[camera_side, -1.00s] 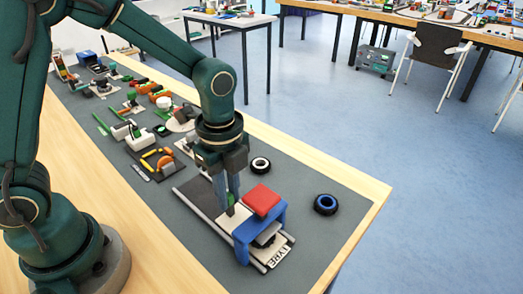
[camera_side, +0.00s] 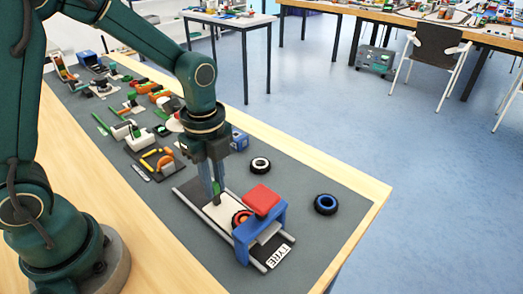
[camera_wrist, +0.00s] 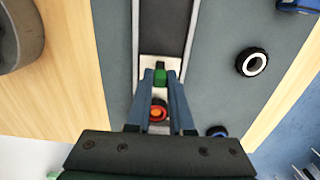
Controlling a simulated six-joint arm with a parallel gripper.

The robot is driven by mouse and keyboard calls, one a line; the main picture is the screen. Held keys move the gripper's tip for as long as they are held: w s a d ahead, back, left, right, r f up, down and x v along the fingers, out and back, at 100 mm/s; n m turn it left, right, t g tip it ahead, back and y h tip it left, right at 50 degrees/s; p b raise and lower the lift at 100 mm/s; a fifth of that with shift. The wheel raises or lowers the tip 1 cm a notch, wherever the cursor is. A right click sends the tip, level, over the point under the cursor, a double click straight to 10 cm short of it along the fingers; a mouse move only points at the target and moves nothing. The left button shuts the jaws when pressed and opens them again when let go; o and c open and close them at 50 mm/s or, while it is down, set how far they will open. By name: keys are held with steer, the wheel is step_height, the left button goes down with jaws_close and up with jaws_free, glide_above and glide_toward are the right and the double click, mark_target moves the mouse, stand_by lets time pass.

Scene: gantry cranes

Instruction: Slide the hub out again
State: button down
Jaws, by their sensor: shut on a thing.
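The orange hub (camera_side: 241,217) sits on a pale slide plate (camera_side: 220,211), just on the near-gripper side of the blue gantry (camera_side: 262,228) with its red top (camera_side: 262,199). The plate lies between the rails of a track on the mat. A green handle (camera_side: 216,194) stands at the plate's end. My gripper (camera_side: 217,196) is shut on the green handle. In the wrist view, the handle (camera_wrist: 160,76) shows between my fingertips (camera_wrist: 160,77), and the orange hub (camera_wrist: 158,113) shows between the fingers. The gantry is hidden there.
A tyre with a white hub (camera_side: 260,165) and a tyre with a blue hub (camera_side: 326,204) lie on the mat. A blue block (camera_side: 239,140) stands behind my gripper. Several small models crowd the far left of the mat. The track (camera_side: 190,188) is clear behind the handle.

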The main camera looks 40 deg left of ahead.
steer(key=shift+a, duration=4)
steer(key=c, duration=0.7)
jaws_free()
steer(key=shift+d, duration=0.1)
steer(key=shift+r, duration=0.15)
steer(key=shift+r, duration=3.35)
